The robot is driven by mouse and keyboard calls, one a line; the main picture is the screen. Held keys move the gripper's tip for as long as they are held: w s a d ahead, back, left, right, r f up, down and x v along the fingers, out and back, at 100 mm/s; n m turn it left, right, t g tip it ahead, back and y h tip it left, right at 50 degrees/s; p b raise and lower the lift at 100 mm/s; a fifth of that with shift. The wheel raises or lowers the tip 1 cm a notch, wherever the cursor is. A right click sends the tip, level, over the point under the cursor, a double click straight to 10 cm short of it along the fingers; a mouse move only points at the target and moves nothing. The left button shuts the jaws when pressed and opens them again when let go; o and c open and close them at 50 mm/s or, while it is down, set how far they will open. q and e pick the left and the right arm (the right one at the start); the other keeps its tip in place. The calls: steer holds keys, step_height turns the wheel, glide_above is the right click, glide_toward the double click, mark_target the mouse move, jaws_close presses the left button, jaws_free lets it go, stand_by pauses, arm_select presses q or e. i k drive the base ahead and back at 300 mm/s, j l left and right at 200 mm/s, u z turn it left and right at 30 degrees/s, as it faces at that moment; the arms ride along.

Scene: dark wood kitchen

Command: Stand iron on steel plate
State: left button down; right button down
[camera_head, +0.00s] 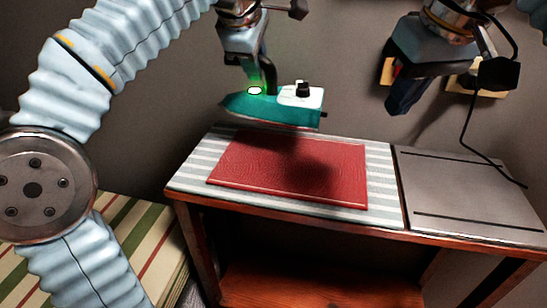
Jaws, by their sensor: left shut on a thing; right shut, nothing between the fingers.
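The iron (276,109) is teal with a white rear part and a black knob. It hangs in the air above the red mat, roughly level, with its pointed end to the left. My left gripper (262,82) is shut on the iron from above. The steel plate (470,192) is a flat grey panel with dark slots at the right end of the table, and nothing stands on it. My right gripper (403,98) is shut and empty, up above the back of the table, to the right of the iron.
A red mat (240,170) lies on a striped cloth (195,172) on the wooden table's left part. A black cable (463,122) hangs down to the steel plate. Yellowish blocks (484,93) show behind my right gripper. A striped cushioned surface (140,240) is at lower left.

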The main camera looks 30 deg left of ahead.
mark_target(467, 197)
steer(key=k+l, duration=0.15)
steer(key=k, duration=0.35)
steer(key=k+l, duration=0.2)
steer(key=k, duration=0.3)
